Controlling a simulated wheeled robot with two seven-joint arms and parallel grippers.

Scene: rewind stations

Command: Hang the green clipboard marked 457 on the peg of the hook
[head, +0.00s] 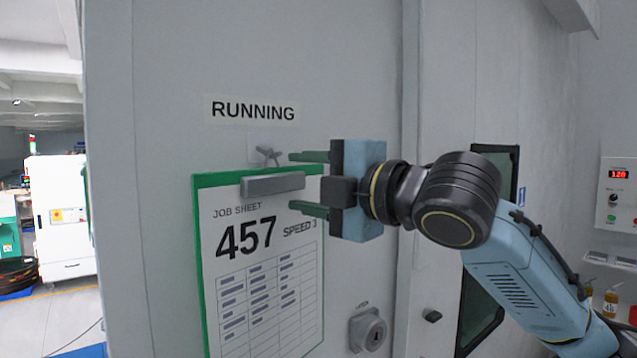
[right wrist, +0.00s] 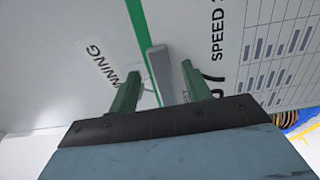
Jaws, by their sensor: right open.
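The green clipboard (head: 198,262) hangs upright against the grey cabinet panel, with its sheet reading JOB SHEET 457. Its grey clip (head: 273,184) is at the top. The small grey hook (head: 267,154) is on the panel just above the clip, at the board's top edge. I cannot tell whether its peg passes through the board. My right gripper (head: 291,181) is open at the clip's right end, one finger above and one below. In the right wrist view the clip (right wrist: 160,72) shows between the spread fingertips (right wrist: 158,74). My left gripper is out of view.
A RUNNING label (head: 252,110) is on the panel above the hook. A round grey key switch (head: 368,331) sticks out at the clipboard's lower right. A dark-framed window (head: 507,172) and a control box (head: 617,195) are further right. The panel left of the clipboard is bare.

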